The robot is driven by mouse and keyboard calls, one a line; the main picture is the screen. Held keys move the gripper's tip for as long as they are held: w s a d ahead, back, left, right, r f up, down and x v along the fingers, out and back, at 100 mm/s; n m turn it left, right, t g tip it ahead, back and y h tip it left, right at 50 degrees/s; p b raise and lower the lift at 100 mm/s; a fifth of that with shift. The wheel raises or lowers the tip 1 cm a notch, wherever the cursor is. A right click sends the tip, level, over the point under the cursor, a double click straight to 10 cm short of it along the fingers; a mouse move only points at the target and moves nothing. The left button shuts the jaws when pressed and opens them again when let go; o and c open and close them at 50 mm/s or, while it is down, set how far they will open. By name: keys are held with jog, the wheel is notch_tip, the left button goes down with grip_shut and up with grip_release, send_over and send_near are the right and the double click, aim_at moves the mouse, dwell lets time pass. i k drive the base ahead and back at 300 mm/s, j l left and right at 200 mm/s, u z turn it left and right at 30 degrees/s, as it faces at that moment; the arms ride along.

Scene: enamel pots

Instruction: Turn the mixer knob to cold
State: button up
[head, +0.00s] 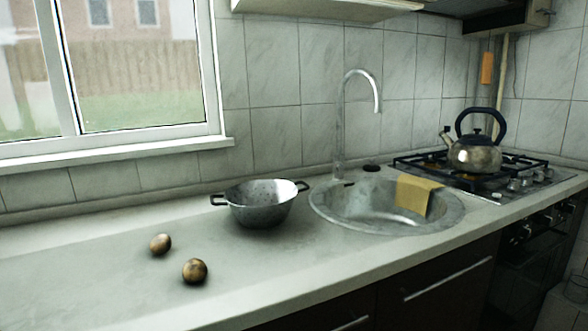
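A tall grey mixer tap (339,130) with a hooked spout stands upright at the back rim of the round metal sink (330,212). I cannot clearly make out a knob on the tap. A small dark round piece (371,168) sits behind the sink, to the right of the tap's base; I cannot tell whether it is the knob. My gripper is not in view.
A metal colander (262,205) stands left of the sink, near two brownish round things (195,271). A yellow cloth (414,195) hangs over the sink's right side. A kettle (475,153) stands on the gas hob (520,178).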

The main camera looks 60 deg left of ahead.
aim_at(338, 170)
jog(key=u, duration=1.25)
